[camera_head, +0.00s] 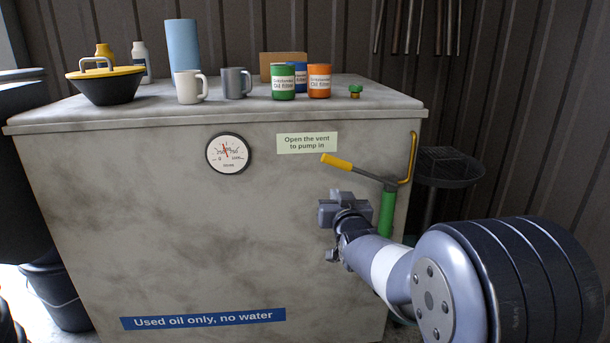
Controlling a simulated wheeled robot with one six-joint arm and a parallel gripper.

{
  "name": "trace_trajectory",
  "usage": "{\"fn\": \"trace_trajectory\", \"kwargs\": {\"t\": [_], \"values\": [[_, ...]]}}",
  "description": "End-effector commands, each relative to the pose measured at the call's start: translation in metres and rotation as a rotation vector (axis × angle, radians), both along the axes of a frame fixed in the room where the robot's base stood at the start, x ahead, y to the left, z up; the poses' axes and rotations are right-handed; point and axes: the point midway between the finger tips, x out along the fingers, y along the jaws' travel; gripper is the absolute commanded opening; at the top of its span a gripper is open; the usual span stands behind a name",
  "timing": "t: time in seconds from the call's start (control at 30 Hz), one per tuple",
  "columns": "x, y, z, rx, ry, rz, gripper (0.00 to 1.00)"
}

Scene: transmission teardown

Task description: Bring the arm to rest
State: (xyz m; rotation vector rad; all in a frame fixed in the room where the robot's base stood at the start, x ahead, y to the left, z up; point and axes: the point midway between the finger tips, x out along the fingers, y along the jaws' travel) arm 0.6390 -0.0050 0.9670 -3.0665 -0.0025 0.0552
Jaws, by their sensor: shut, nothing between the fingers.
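My arm reaches in from the lower right toward the front of a grey metal oil tank (120,210). My gripper (328,213) is at the far end of the arm, in front of the tank's right part. It is shut with nothing held. A hand pump with a green body (388,212) and a yellow-gripped lever (338,162) is on the tank's right side, just behind and above my gripper. My wrist hides part of the pump's lower body. I cannot tell the exact gap between gripper and tank.
On the tank top stand a black funnel with yellow lid (107,86), mugs (188,87), oil filter cans (283,82) and a small green cap (355,91). A round gauge (228,153) is on the front. A dark stand (448,168) is at right.

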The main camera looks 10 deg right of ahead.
Motion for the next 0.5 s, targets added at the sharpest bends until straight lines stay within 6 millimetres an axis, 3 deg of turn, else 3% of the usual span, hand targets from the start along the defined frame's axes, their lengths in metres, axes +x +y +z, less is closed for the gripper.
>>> {"fn": "trace_trajectory", "kwargs": {"t": [0.5], "values": [[0.080, 0.000, -0.004, 0.000, 0.000, 0.000, 0.00]]}}
